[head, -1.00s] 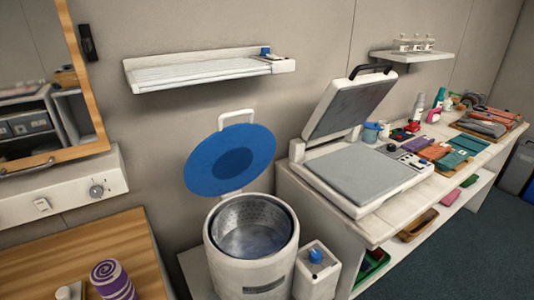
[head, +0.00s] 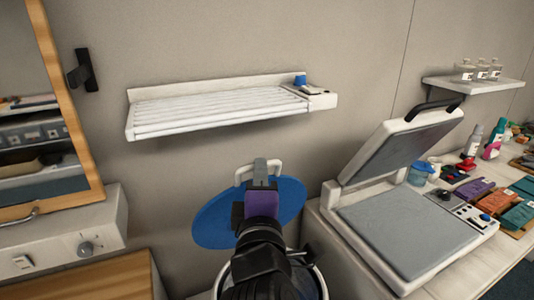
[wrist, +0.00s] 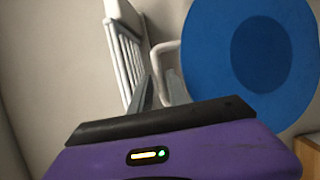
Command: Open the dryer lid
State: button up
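The dryer is the white round tub (head: 321,283) at the bottom middle of the head view, mostly hidden behind my arm. Its blue round lid (head: 215,222) stands raised against the wall, with a darker blue disc at its centre in the wrist view (wrist: 297,95). A white loop handle (head: 242,172) sticks up at the lid's top edge; it also shows in the wrist view (wrist: 158,62). My gripper (wrist: 163,90) is by the handle.
A white slatted rack (head: 215,110) is fixed on the wall above the lid. An open heat press (head: 405,225) stands on the bench at right. A wood-framed mirror (head: 45,130) and a white control panel (head: 60,240) are at left.

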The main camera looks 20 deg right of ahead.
jog(key=p+x, duration=0.1)
jog(key=x, duration=0.5)
jog(key=shift+w, duration=0.2)
grip_shut()
dwell(1.2)
